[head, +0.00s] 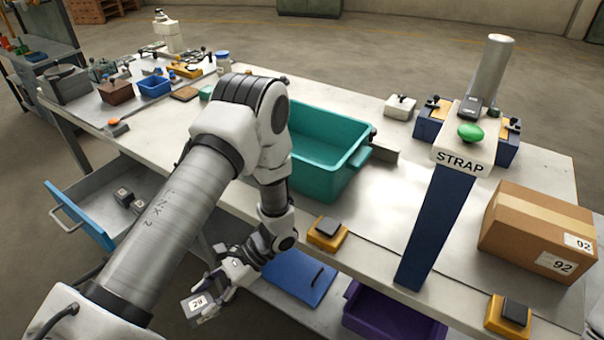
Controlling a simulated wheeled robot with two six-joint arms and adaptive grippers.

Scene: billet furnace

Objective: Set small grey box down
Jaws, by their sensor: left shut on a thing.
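The small grey box (198,306) has a white label reading 29. It is in the head view at the lower middle-left, off the front edge of the workbench. My left gripper (210,290) is shut on it and holds it tilted, below the level of the bench top. The fingers cover part of the box. My right gripper is not in view.
An open drawer (85,222) at the left holds small grey boxes (124,196). The bench (385,215) carries a teal bin (325,180), a STRAP post (435,225) and a cardboard box (538,232). A blue lid-like panel (300,276) and purple bin (392,318) sit lower down.

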